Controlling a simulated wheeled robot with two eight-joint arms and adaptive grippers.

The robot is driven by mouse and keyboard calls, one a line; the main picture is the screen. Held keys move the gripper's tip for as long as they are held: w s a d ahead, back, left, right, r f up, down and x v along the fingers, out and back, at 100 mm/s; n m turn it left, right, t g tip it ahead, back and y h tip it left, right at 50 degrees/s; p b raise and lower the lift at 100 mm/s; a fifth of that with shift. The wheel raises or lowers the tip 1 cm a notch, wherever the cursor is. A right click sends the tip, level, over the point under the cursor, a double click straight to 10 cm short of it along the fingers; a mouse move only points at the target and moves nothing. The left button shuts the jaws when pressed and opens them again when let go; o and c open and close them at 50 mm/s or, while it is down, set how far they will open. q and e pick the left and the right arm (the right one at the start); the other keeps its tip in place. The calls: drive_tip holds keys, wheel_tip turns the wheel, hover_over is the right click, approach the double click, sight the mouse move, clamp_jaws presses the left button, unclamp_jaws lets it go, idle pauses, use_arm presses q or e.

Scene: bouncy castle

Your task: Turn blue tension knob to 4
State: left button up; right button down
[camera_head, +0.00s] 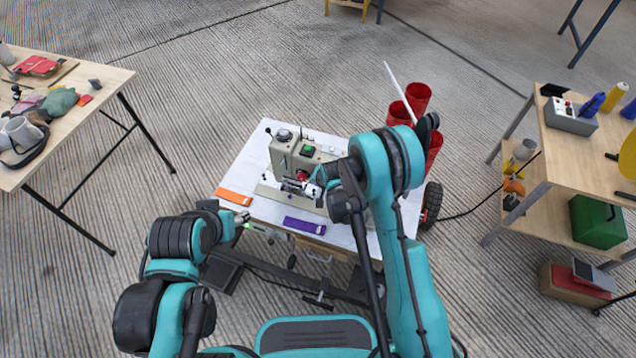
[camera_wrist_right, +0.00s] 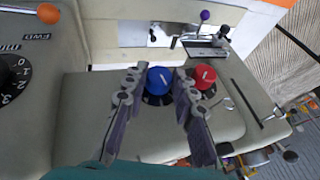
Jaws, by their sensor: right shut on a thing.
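The blue tension knob (camera_wrist_right: 158,79) sits on the beige sewing machine (camera_wrist_right: 95,105), beside a red knob (camera_wrist_right: 203,80). In the right wrist view my right gripper (camera_wrist_right: 160,76) has one finger on each side of the blue knob and is shut on it. A pale line shows on the knob's top; the dial marks around it are too small to read. In the head view my right gripper (camera_head: 318,188) is at the front of the machine (camera_head: 297,155) and hides the blue knob. My left gripper (camera_head: 243,219) is by the table's left front edge, its jaws too small to judge.
The white sewing table (camera_head: 240,180) holds an orange strip (camera_head: 234,197) and a purple strip (camera_head: 304,226). A black numbered dial (camera_wrist_right: 14,80) is at the wrist view's left. Red cylinders (camera_head: 418,97) stand behind the table. Wooden tables flank it, with open floor between.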

idle(0.4)
drive_tip(key=c, duration=1.5)
unclamp_jaws()
drive_tip(key=v, duration=1.2)
